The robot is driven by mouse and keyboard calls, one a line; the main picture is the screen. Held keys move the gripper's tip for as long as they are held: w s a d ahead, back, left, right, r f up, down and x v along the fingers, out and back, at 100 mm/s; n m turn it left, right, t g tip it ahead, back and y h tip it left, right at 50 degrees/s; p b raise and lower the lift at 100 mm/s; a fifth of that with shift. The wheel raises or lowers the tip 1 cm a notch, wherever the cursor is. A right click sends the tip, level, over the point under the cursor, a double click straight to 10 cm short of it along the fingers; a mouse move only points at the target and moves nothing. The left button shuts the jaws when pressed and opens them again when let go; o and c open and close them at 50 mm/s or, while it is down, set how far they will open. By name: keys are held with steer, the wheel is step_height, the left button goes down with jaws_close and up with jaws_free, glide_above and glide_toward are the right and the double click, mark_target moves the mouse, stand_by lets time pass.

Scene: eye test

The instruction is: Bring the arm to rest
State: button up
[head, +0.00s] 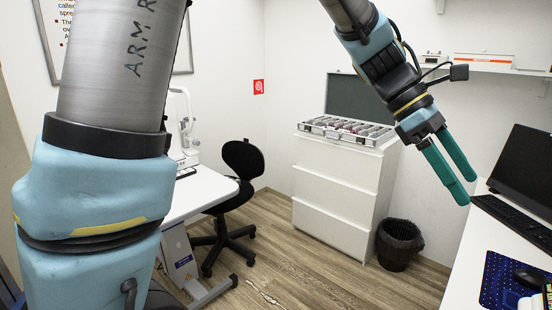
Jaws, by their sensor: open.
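My gripper (461,189) hangs at the upper right of the head view, with two long green fingers pointing down and to the right. The fingers are apart and nothing is between them. It is in the air, left of the laptop on the right-hand desk. My arm's thick grey and light blue links fill the left side of the view. The links between them and the wrist pass out of the top of the picture.
A white desk (465,255) with a laptop (525,175) and mouse (529,278) is at right. A white drawer cabinet (335,190) bears an open lens case (345,130). A black bin (399,243), black chair (243,160) and white table (205,192) stand around clear wooden floor.

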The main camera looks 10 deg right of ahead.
steer(key=w+a+f+m+t+y, duration=0.1)
steer(key=w+a+f+m+t, duration=0.15)
steer(key=w+a+f, duration=0.45)
steer(key=w+a+f+m+t+y, duration=0.1)
steer(key=w+a+f+t, duration=0.2)
steer(key=w+a, duration=0.85)
steer(key=a+f+m+t+y, duration=0.1)
steer(key=a+f+m, duration=0.1)
steer(key=a, duration=1)
steer(key=s+a+f+m+t+y, duration=0.1)
steer(key=a+f+m+t+y, duration=0.1)
steer(key=a, duration=1)
steer(key=shift+a+f+m, duration=0.2)
steer(key=shift+f+m, duration=0.25)
steer(key=shift+f, duration=0.45)
